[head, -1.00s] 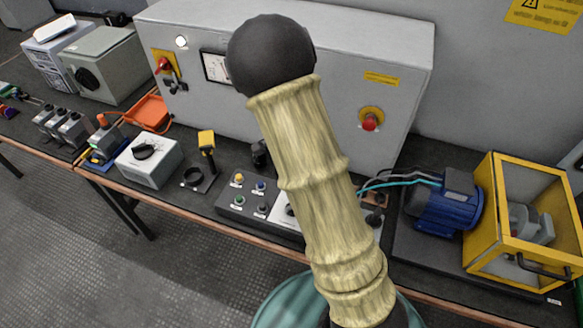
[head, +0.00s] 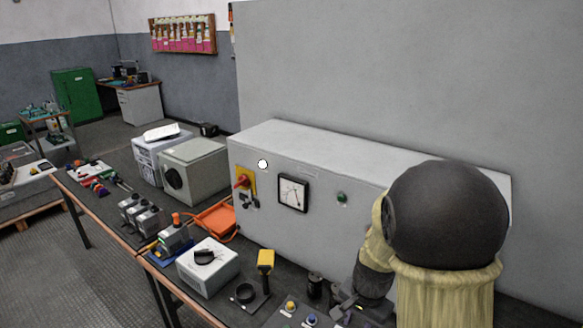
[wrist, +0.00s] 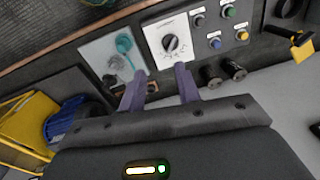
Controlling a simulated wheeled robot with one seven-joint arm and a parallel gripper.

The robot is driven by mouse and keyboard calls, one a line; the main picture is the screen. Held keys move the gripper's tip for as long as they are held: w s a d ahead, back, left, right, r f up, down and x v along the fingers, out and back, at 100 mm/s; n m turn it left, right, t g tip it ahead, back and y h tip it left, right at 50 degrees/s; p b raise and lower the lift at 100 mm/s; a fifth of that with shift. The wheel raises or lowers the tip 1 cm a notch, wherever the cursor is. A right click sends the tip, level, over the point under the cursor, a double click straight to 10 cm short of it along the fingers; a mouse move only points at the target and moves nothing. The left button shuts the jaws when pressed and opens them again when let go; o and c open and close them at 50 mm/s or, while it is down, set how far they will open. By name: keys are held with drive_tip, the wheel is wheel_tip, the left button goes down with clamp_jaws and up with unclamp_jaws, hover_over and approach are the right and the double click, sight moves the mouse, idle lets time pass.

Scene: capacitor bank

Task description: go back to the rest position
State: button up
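My gripper (wrist: 160,88) shows in the wrist view as two purple fingers held apart, with nothing between them. Past the fingertips are a white dial panel (wrist: 168,40) and a grey button box (wrist: 222,28) on the bench. In the head view my arm, with its pale yellow sleeve and dark round joint, fills the lower right. My gripper (head: 345,302) is partly visible there, low over the bench, but its fingertips are hard to make out.
A white dial box (head: 207,267), yellow-handled tool (head: 265,262) and orange tray (head: 216,219) lie left of my arm. The floor (head: 90,275) at left is clear.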

drive_tip(key=s+r+n+t, duration=0.1)
drive_tip(key=s+r+n, duration=0.3)
drive_tip(key=s+n, duration=0.3)
drive_tip(key=shift+s+r+n+t, duration=0.3)
drive_tip(key=shift+n+t, duration=0.1)
drive_tip(key=shift+n, duration=0.2)
drive_tip(key=shift+a, duration=0.1)
idle(1.4)
